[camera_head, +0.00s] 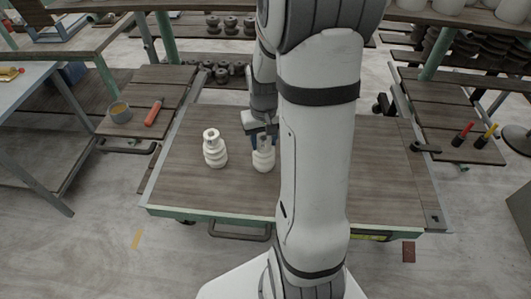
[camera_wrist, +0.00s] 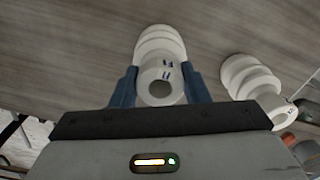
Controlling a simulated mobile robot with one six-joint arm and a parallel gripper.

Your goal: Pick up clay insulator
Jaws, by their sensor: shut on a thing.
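Two white ribbed clay insulators are on the wooden cart top (camera_head: 240,190). One insulator (camera_head: 263,160) is between the jaws of my gripper (camera_head: 262,142); it stands upright and my arm partly covers the view around it. In the wrist view this insulator (camera_wrist: 159,48) shows its open top end and small blue marks, with a blue finger on each side of it. My gripper (camera_wrist: 160,88) is shut on it. The other insulator (camera_head: 214,149) stands upright just to the left, apart from the gripper; it also shows in the wrist view (camera_wrist: 250,80) at right.
A side shelf at left holds a grey pot (camera_head: 120,112) and an orange-handled tool (camera_head: 153,112). A right side shelf holds red and yellow handled tools (camera_head: 487,135). Dark ribbed pieces (camera_head: 228,72) lie behind the cart. The cart top's front left is clear.

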